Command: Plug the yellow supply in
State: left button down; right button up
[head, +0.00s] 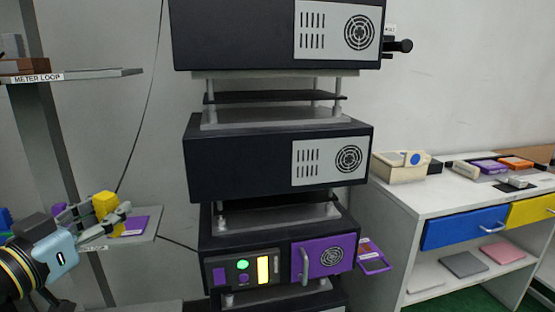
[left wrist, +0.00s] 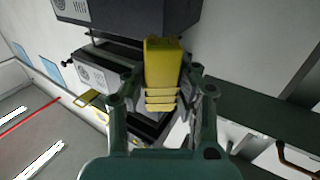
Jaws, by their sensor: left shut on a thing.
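The yellow supply plug (head: 105,204) is a small yellow block held up at the left of the head view. My left gripper (head: 116,213) is shut on it, above a small grey shelf. In the left wrist view the yellow plug (left wrist: 161,72) sits between the fingers of my left gripper (left wrist: 162,95), its ribbed end nearest my palm. A stack of dark units (head: 280,165) stands to the right of the gripper, apart from it. The lowest clear unit has a purple door (head: 325,255) and a panel with a green and a yellow light. No socket for the plug can be made out. My right gripper is not in view.
The grey shelf (head: 145,241) bears a purple item beside my left gripper. A shelf labelled METER LOOP (head: 95,74) is above it. A thin cable hangs along the wall. A white cabinet (head: 400,230) with blue and yellow drawers stands at the right.

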pick_arm(q)
jog(key=s+d+f+m+g+h+b, duration=0.2)
jog(key=s+d+f+m+h+b, duration=0.1)
jog(key=s+d+f+h, duration=0.25)
notch_tip(320, 180, up, 9)
jog(key=s+y, duration=0.1)
jog(key=shift+s+d+y, duration=0.3)
jog(key=shift+y, duration=0.05)
jog(key=shift+d+r, duration=0.1)
jog(key=shift+r, duration=0.05)
